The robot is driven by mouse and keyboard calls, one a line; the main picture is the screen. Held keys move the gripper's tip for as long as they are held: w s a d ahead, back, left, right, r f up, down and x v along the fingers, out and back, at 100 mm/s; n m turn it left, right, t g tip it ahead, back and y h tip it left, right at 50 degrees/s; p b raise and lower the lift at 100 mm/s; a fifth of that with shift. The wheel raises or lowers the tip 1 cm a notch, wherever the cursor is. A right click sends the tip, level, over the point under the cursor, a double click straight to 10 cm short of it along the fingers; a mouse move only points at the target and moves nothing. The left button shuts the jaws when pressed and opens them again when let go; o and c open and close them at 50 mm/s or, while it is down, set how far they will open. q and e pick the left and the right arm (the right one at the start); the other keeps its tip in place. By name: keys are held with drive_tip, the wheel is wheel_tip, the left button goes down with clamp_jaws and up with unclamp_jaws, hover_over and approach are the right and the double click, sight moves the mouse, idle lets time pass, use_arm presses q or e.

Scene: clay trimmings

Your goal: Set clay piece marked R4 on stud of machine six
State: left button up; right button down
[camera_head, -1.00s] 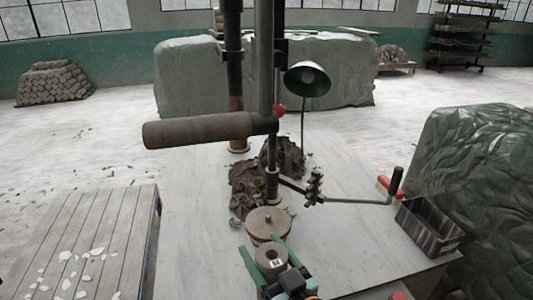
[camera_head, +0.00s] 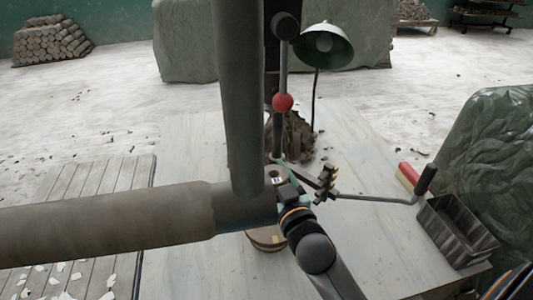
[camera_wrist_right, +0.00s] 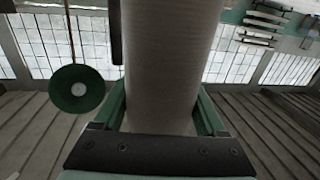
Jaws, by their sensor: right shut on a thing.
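My right gripper (camera_head: 282,184) has green fingers and is shut on a short grey-brown clay piece (camera_head: 274,176) with a hole in its top and a small label, too small to read. The piece appears above and behind a round wooden disc (camera_head: 262,243) on the worktable. The disc is mostly hidden by the barrel and my right arm, and no stud shows on it now. In the right wrist view a grey rounded surface (camera_wrist_right: 172,60) fills the space between the green fingers. My left gripper is not in view.
A thick brown horizontal barrel (camera_head: 105,222) and a grey column (camera_head: 240,100) block the near middle. A red-knobbed lever (camera_head: 283,102) and a green lamp (camera_head: 324,45) stand behind. A cranked handle (camera_head: 385,200) and a dark open bin (camera_head: 457,234) are right.

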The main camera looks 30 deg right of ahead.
drive_tip(key=shift+m+h, duration=0.3)
drive_tip(key=shift+w+d+r, duration=0.15)
drive_tip(key=shift+w+d, duration=0.1)
drive_tip(key=shift+w, duration=0.5)
drive_tip(key=shift+w+d+r, duration=0.2)
drive_tip(key=shift+w+d, duration=0.1)
drive_tip(key=shift+w, duration=0.45)
drive_tip(key=shift+w+d+r, duration=0.15)
drive_tip(key=shift+w+d, duration=0.1)
drive_tip(key=shift+w, duration=0.5)
drive_tip(key=shift+f, duration=0.1)
wheel_tip(320, 180, down, 6)
drive_tip(key=b, duration=0.4)
drive_tip(key=shift+r, duration=0.2)
drive_tip(key=shift+p, duration=0.4)
drive_tip(key=shift+a+f, duration=0.1)
drive_tip(key=shift+a, duration=0.05)
drive_tip(key=shift+s+a+p, duration=0.1)
drive_tip(key=shift+p, duration=0.25)
